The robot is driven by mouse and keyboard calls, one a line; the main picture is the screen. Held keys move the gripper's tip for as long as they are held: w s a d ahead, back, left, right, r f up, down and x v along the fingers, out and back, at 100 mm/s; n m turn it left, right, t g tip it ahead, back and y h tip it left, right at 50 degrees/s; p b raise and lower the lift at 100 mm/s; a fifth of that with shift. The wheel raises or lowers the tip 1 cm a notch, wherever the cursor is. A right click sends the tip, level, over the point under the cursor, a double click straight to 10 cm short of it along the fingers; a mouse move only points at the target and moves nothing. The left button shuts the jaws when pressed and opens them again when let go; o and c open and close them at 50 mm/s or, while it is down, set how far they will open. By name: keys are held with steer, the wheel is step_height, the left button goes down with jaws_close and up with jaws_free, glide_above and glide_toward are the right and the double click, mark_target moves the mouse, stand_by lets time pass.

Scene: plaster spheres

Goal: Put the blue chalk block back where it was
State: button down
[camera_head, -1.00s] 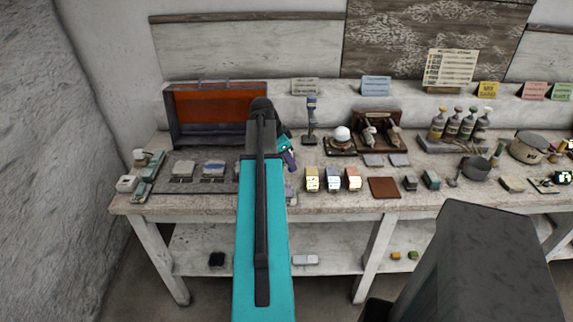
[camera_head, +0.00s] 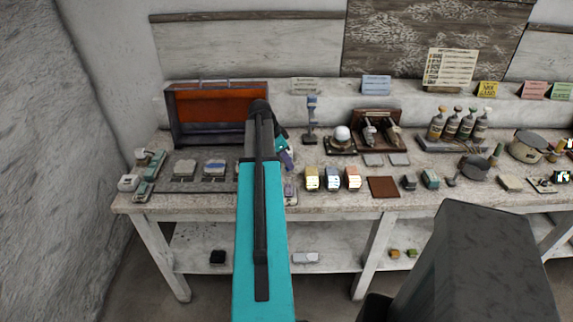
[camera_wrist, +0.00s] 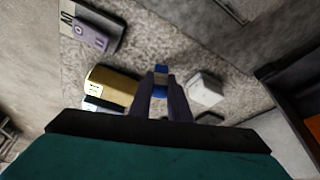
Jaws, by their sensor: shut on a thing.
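My gripper (camera_wrist: 160,82) is shut on a small blue block, the blue chalk block (camera_wrist: 161,69), whose blue end shows between the fingertips in the wrist view. The fingers hide most of it. Its gap above the bench top, if any, is hard to judge. In the head view my gripper (camera_head: 287,158) is over the bench (camera_head: 250,205), left of a row of three blocks, and the held block cannot be made out. The row has a yellow block (camera_head: 312,178), a blue-and-white block (camera_head: 333,180) and an orange block (camera_head: 353,178).
A white block (camera_wrist: 206,88) lies right of my fingertips in the wrist view, and a labelled grey-purple thing (camera_wrist: 96,30) lies upper left. An open orange-lined case (camera_head: 215,105) stands at back left. A brown square mat (camera_head: 384,187) lies right of the row.

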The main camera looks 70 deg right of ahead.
steer(key=shift+f, duration=0.9)
steer(key=shift+f, duration=0.15)
steer(key=c, duration=1.7)
jaws_free()
steer(key=shift+o, duration=0.2)
steer(key=shift+r, duration=0.25)
steer(key=b+v, duration=0.2)
steer(key=v, duration=1)
